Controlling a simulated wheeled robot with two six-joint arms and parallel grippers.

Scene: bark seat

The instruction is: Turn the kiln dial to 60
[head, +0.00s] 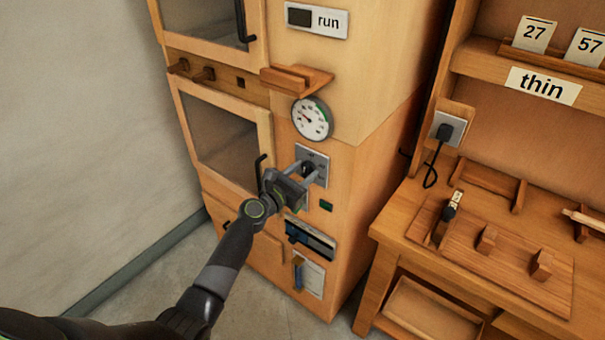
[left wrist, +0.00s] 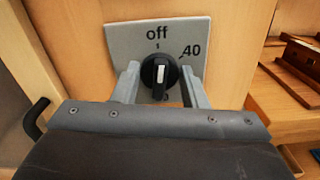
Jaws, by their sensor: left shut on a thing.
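The kiln dial (left wrist: 159,75) is a round black knob with a white pointer line, on a light grey plate (left wrist: 118,40). In the left wrist view the plate reads "off" at the top and "40" at upper right; its lower marks are hidden by my gripper. The white line stands upright, in line with the "off" mark. My left gripper (left wrist: 160,88) has a finger on each side of the knob and is shut on it. In the head view my left gripper (head: 307,170) reaches the dial plate (head: 322,158) on the kiln's front (head: 355,190). My right gripper is not in view.
A round gauge (head: 312,118) and a small wooden shelf (head: 297,79) are above the dial. A green button (head: 326,205) and a slotted panel (head: 310,239) are below. A door with a black handle is left. A workbench (head: 400,225) stands to the right.

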